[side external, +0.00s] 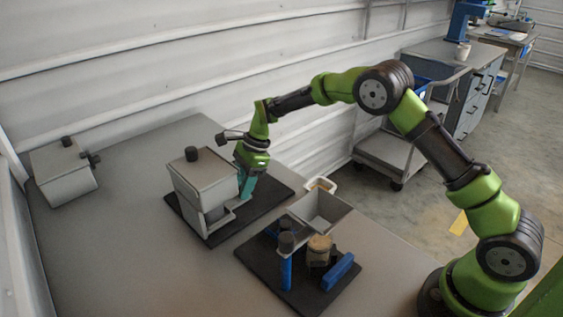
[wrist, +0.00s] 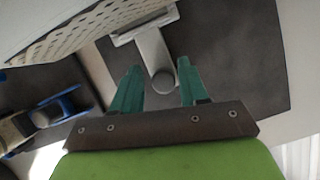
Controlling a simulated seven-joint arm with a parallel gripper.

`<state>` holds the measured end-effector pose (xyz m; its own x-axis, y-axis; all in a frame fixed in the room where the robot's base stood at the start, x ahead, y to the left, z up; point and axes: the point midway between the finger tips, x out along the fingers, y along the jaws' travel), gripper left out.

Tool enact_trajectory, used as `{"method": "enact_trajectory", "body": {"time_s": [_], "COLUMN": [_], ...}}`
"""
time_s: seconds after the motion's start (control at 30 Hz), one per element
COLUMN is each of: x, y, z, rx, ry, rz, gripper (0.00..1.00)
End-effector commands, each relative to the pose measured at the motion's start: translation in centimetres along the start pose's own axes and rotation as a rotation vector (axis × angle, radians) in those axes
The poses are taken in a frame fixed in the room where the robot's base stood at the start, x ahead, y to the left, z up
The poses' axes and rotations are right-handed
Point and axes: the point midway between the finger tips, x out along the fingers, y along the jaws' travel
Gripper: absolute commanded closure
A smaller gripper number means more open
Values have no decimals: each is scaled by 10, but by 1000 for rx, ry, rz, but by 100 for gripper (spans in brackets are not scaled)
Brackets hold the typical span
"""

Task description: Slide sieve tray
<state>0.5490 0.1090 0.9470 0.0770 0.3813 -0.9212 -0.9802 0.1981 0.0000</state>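A grey hopper (side external: 203,178) with a dark knob on its lid stands on a black base plate in the side view. The sieve tray (wrist: 85,35) shows in the wrist view as a pale perforated sheet at upper left. A light grey handle (wrist: 152,50) with a rounded end extends beside it toward my gripper. My gripper (wrist: 160,72) is open, its teal fingers on either side of the handle's rounded end. I cannot tell whether they touch it. In the side view my gripper (side external: 247,187) is low at the hopper's right side, and its fingertips are partly hidden.
A second black plate (side external: 265,262) nearer the arm's base holds a grey open bin (side external: 320,209), a tan-lidded jar (side external: 319,250) and blue parts (side external: 339,271). A grey lidded box (side external: 63,173) stands at far left. The front left of the table is clear.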

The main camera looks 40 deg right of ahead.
Motion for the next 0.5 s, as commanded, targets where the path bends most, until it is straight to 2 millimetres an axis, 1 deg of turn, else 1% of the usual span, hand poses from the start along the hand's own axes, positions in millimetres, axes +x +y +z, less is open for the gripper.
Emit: {"method": "enact_trajectory", "body": {"time_s": [0.03,0.07,0.37,0.47,0.5], "x": [-1,-1,-3,-10,-16], "y": [-1,-1,-1,-2,-2], "z": [-2,-3,-5,-5,-4], "rx": [2,3,4,4,4], "ry": [3,3,6,6,5], "rz": [-1,-2,-3,-5,-6], "gripper": [48,45,45,45,45]}}
